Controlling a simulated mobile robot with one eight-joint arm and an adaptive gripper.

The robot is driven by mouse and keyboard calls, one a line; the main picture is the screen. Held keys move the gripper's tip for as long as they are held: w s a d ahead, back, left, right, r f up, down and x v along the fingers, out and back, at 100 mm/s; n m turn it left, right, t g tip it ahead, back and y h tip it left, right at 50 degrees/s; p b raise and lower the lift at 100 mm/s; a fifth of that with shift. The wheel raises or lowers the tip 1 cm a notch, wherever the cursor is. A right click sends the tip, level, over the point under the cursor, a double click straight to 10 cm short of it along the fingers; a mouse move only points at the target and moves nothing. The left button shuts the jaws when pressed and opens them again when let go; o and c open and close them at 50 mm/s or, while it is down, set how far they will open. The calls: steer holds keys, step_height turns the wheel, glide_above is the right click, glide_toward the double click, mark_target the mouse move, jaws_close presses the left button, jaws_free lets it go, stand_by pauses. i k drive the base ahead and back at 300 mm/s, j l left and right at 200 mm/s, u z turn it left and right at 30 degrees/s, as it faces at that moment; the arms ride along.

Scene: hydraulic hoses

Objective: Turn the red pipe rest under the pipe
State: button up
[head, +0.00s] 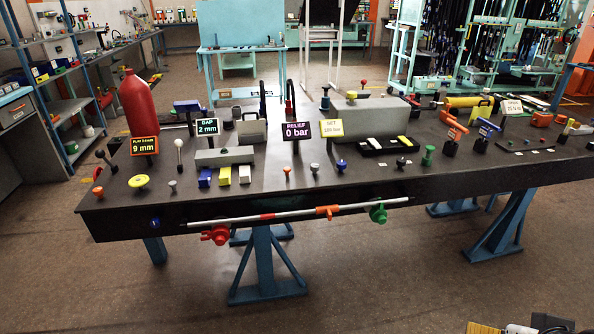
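A long silver pipe (295,213) with a red band runs along the front side of the dark table, rising slightly to the right. The red pipe rest (216,235) is near the pipe's left end, mostly just below it. Whether it touches the pipe is too small to tell. An orange rest (327,211) sits at the pipe's middle and a green one (378,213) near its right end.
The dark table (130,215) carries several knobs, levers, signs and a red bottle (139,100). Its blue trestle leg (263,262) stands below the pipe. The floor (400,285) in front is mostly clear. Yellow and dark items (490,327) show at the bottom right.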

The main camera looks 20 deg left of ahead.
mark_target(220, 234)
steer(key=u, duration=1.7)
